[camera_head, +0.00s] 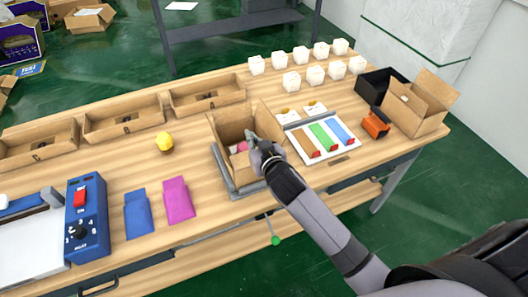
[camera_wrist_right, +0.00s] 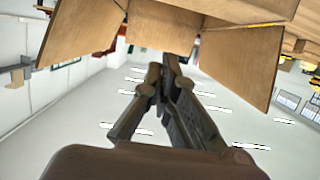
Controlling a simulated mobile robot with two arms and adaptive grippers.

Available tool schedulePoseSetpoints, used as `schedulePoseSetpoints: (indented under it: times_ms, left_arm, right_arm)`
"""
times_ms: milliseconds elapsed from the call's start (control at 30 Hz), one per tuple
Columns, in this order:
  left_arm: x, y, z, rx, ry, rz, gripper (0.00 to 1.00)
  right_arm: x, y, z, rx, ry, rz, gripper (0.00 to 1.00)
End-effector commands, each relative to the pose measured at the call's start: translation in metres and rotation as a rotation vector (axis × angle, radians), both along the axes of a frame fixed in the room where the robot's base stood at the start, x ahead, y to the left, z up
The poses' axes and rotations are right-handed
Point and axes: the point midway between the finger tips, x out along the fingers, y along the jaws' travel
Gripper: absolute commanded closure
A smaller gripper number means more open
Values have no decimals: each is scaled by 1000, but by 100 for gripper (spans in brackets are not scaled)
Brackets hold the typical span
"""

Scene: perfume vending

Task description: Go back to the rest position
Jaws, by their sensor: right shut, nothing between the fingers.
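My right gripper (camera_head: 254,140) is over the near right part of an open cardboard box (camera_head: 228,122) on the wooden table. It is shut and empty. Something pink (camera_head: 242,147) shows inside the box, partly hidden by the box wall and my gripper. In the right wrist view my gripper's fingers (camera_wrist_right: 163,72) are together, with the cardboard box's flaps (camera_wrist_right: 160,28) close in front of and above them. I cannot tell whether the fingers touch the cardboard. My left gripper is not in view.
A white tray (camera_head: 333,151) with brown, green and blue pieces lies right of the box. Small white boxes (camera_head: 291,81) stand behind it. A purple pouch (camera_head: 179,200), a blue pouch (camera_head: 139,213) and a sealing machine (camera_head: 86,220) are at the left. The table's front edge is near my arm.

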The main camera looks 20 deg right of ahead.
Motion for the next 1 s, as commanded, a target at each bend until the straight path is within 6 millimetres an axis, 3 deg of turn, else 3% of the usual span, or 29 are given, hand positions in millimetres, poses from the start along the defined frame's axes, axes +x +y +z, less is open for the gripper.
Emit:
schedulePoseSetpoints:
  times_ms: [100, 400, 767, 867, 1000]
  left_arm:
    - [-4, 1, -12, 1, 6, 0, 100]
    - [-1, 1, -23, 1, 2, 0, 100]
    - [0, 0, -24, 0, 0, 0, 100]
    - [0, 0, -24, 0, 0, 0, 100]
    - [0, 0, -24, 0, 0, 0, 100]
  right_arm:
    - [-30, 1, -1, 3, 2, 4, 100]
    - [-81, -1, 14, 3, 0, 3, 100]
    - [-95, -2, 20, 0, 3, 2, 100]
    - [-103, -6, 9, -6, 56, -11, 100]
    - [-144, -19, -30, -38, 267, -40, 100]
